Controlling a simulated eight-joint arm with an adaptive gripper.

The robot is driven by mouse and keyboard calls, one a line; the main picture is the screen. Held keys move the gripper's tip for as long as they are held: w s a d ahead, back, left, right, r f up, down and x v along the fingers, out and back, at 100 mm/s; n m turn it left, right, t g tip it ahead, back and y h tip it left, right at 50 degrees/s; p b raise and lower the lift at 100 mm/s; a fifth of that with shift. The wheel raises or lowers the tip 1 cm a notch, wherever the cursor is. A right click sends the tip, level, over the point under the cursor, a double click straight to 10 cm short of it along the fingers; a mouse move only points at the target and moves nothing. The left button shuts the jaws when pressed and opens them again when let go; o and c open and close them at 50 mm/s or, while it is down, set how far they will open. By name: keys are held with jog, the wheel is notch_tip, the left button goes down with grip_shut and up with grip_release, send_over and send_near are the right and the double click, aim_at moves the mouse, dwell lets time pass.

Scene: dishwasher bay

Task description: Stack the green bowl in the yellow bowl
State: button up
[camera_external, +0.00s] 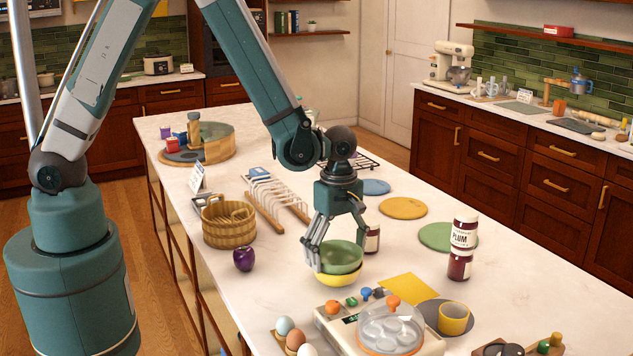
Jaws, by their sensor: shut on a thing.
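The green bowl (343,258) sits in or just over the yellow bowl (341,279), which shows as a band below it on the white island. I cannot tell whether the green bowl rests fully in the yellow one. My gripper (318,258) points down from above and is shut on the green bowl at its left side. The inside of the yellow bowl is hidden by the green bowl.
A plum (244,259) and a wicker basket (229,226) are to the left. An egg cooker (390,330) is in front, and a plum jar (461,248) and green disc (447,237) are to the right.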

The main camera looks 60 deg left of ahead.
jog(key=o, duration=1.1)
jog(key=shift+c, duration=0.2)
jog(key=shift+r, duration=0.15)
jog(key=shift+r+p, duration=0.25)
jog(key=shift+p, duration=0.3)
notch_tip(320, 180, up, 12)
jog(key=b, duration=0.1)
dwell(0.4)
